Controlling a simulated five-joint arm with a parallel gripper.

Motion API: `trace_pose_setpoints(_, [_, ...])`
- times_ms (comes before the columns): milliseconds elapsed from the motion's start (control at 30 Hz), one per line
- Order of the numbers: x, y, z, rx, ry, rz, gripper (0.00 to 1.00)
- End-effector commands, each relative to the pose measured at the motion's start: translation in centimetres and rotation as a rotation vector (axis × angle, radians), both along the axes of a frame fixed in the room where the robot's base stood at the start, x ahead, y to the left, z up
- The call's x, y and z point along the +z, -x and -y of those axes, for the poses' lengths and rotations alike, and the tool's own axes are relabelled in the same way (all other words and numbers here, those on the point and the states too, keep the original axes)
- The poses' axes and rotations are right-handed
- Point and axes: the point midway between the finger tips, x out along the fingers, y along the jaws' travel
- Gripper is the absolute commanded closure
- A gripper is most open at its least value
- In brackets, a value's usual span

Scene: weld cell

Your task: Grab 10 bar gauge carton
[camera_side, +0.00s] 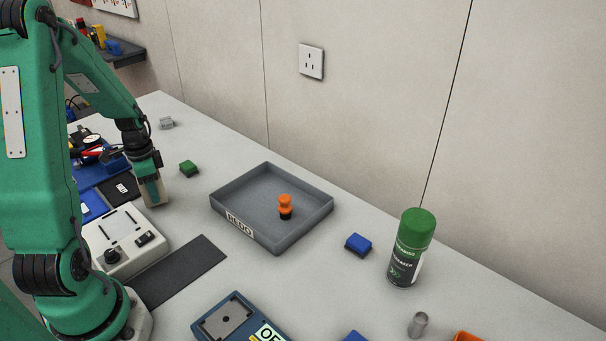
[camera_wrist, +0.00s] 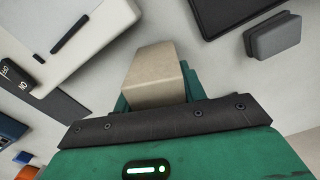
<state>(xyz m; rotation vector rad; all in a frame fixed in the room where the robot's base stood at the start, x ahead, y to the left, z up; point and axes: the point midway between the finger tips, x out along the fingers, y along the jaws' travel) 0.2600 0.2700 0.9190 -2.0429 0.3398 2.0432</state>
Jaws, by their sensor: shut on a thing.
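My gripper (camera_side: 148,168) is shut on a plain tan carton (camera_side: 155,191), low over the table between the white device and the grey tray. In the wrist view the carton (camera_wrist: 156,75) sticks out between the green jaws of my gripper (camera_wrist: 157,92). No label shows on its visible faces, so I cannot read which gauge it is. I cannot tell whether its lower end touches the table.
A white device (camera_side: 118,240) stands just left of the carton, with a dark mat (camera_side: 180,270) in front. A grey tray (camera_side: 238,185) holding an orange-and-black piece (camera_side: 285,205) lies to the right. A small green block (camera_side: 189,168) is close behind. A green-capped can (camera_side: 411,250) stands farther right.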

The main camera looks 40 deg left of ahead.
Motion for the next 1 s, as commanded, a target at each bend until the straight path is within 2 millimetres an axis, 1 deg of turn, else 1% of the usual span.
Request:
trace_pose_setpoints(200, [2.8,-0.1,-0.1,0.0,-0.004,0.004,0.86])
trace_pose_setpoints(233, [3.2,-0.1,0.2,-0.002,-0.004,0.004,0.86])
trace_pose_setpoints(500, [5.9,-1.4,5.0,-0.006,-0.003,0.003,0.86])
trace_pose_setpoints(700, [7.9,-2.3,8.1,-0.005,-0.002,0.003,0.86])
trace_pose_setpoints(800, [8.6,-2.6,9.3,-0.004,-0.002,0.003,0.86])
trace_pose_setpoints(1000, [9.5,-3.0,10.8,-0.001,-0.002,0.002,0.86])
